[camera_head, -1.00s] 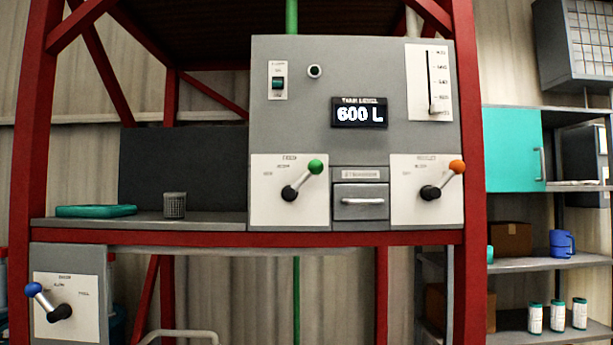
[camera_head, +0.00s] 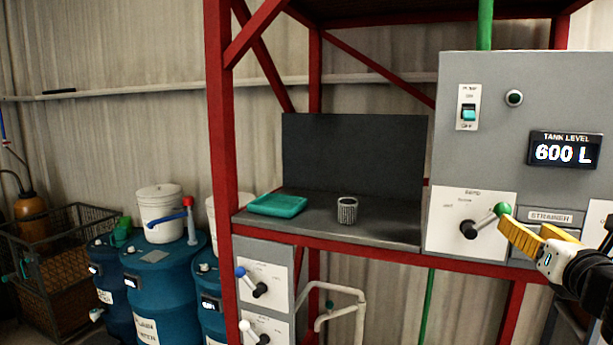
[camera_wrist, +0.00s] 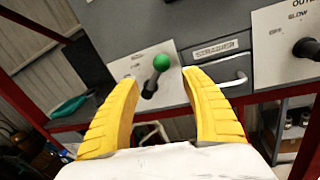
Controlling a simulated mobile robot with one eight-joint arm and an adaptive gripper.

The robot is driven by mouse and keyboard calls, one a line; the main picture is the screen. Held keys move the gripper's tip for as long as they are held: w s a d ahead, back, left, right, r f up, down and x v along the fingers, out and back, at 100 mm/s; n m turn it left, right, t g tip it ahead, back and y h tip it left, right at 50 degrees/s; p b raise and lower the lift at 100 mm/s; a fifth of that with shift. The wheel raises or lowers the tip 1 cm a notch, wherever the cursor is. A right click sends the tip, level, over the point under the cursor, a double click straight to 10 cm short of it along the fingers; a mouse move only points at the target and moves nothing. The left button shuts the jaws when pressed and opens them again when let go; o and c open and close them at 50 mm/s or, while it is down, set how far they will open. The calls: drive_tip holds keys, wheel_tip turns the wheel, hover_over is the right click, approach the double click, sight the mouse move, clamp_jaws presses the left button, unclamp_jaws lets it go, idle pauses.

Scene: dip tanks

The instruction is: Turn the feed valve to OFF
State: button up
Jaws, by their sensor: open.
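The valve with the green ball knob (camera_head: 502,209) sits on a white plate on the grey panel; its label is too blurred to read surely as the feed valve. Its lever points up and right from the black hub (camera_head: 467,229). My gripper (camera_head: 528,228) has yellow fingers and is open and empty in front of the panel, close to the knob at its right. In the wrist view the green knob (camera_wrist: 161,62) shows between the fingertips (camera_wrist: 160,80), beyond them. Whether a finger touches it cannot be told.
A drawer marked STRAINER (camera_head: 550,217) sits right of the valve. A display (camera_head: 565,149) reads 600 L. A green tray (camera_head: 277,205) and a mesh cup (camera_head: 347,211) stand on the shelf. A blue-knobbed valve (camera_head: 260,290) is below. A red post (camera_head: 219,170) and blue drums (camera_head: 160,290) are left.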

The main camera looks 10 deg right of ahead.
sight(507, 212)
drive_tip(key=x, duration=1)
drive_tip(key=shift+w+d+p, duration=0.3)
drive_tip(key=shift+d, duration=0.05)
clamp_jaws()
